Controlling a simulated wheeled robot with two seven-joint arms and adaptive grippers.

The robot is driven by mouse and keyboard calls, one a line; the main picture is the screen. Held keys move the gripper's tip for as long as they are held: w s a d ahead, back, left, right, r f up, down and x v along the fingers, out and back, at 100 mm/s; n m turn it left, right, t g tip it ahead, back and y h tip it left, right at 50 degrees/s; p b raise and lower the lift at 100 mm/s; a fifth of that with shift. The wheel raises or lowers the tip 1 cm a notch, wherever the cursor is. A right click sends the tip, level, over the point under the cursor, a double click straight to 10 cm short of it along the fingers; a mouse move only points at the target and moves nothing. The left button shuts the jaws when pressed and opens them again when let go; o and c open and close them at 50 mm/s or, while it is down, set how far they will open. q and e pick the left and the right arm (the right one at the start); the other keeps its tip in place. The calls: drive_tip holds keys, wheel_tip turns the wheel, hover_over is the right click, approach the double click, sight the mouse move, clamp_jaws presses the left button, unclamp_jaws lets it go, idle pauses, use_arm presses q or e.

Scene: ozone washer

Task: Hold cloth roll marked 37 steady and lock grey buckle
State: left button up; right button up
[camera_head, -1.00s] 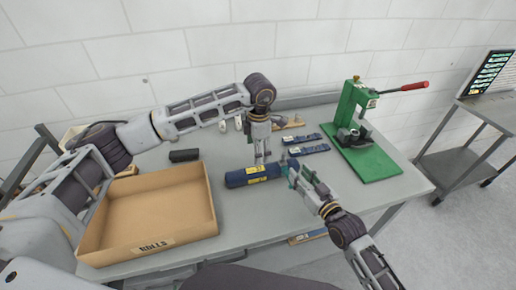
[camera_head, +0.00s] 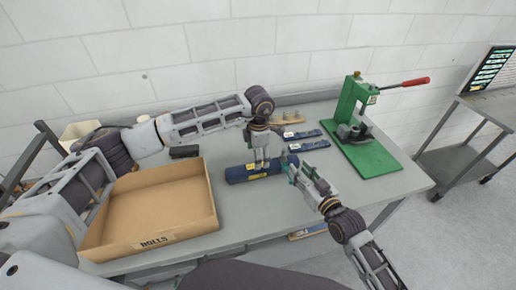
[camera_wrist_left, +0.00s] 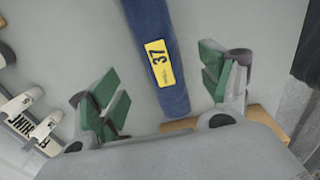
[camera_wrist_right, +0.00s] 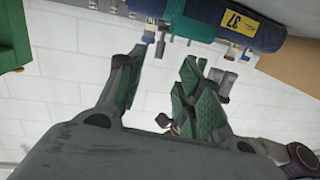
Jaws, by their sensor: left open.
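The dark blue cloth roll (camera_head: 240,175) lies on the table between the box and my right gripper. Its yellow label reads 37 in the left wrist view (camera_wrist_left: 160,63). My left gripper (camera_head: 259,165) is over the roll, open, with one finger on each side and a gap to the cloth. My right gripper (camera_head: 292,173) is at the roll's right end; its fingers (camera_wrist_right: 163,60) stand apart and look empty. The roll (camera_wrist_right: 240,24) shows above them in the right wrist view, with small grey and blue fittings below it. I cannot tell which one is the grey buckle.
An open cardboard box (camera_head: 150,240) marked ROLLS stands at the left front. A green lever press (camera_head: 370,157) stands at the right. Two flat blue packs (camera_head: 309,145) lie behind the right gripper. A dark block (camera_head: 184,152) lies behind the box. The front middle table is clear.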

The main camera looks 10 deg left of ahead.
sight(263, 169)
use_arm(q)
drive_tip(key=shift+w+a+f, duration=0.1)
drive_tip(key=shift+f, duration=2.1)
drive_tip(key=shift+w+f, duration=0.1)
drive_tip(key=shift+f, duration=2.05)
